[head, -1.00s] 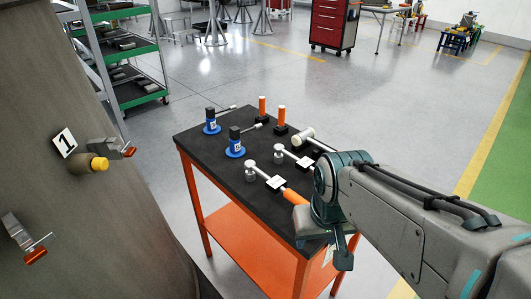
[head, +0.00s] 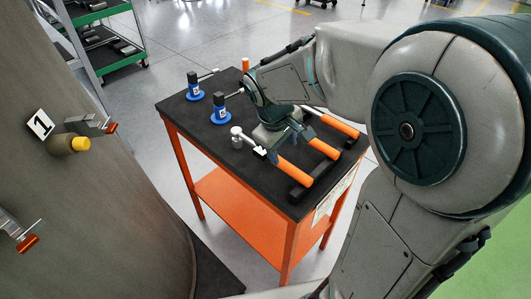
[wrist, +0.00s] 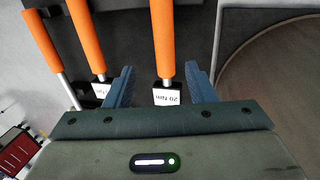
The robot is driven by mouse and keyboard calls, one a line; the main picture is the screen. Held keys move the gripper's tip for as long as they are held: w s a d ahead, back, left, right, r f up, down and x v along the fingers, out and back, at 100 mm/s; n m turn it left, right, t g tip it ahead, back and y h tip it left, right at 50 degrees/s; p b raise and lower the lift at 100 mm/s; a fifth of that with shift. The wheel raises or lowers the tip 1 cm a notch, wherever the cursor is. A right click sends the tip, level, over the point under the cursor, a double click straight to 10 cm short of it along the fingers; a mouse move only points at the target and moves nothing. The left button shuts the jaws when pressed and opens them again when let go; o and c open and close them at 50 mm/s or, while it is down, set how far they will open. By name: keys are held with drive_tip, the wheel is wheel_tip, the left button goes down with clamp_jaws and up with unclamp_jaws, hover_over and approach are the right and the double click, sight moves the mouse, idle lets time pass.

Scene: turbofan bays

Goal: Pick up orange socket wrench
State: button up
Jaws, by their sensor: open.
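Several wrenches with orange handles lie side by side on the black-topped table. In the head view the nearest orange socket wrench (head: 295,172) lies with its silver head toward the left. In the wrist view one orange wrench (wrist: 165,40) runs between my open fingers, with a white "20 Nm" label near its lower end. My gripper (wrist: 160,80) is open and has nothing clamped. In the head view my gripper (head: 275,145) is over the table among the wrenches, partly hidden by my arm. Two more orange handles (wrist: 86,38) lie to the left in the wrist view.
A large brown curved body (head: 100,220) with small fittings stands at the left. A green-shelved rack (head: 110,50) is behind.

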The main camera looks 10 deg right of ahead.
sight(283, 162)
drive_tip(key=x, duration=0.3)
drive_tip(key=shift+f, duration=0.15)
drive_tip(key=shift+a+x, duration=0.15)
drive_tip(key=shift+x, duration=1.2)
drive_tip(key=shift+a+x, duration=0.15)
drive_tip(key=shift+x, duration=1.15)
drive_tip(key=shift+f, duration=0.1)
drive_tip(key=shift+c, duration=0.3)
clamp_jaws()
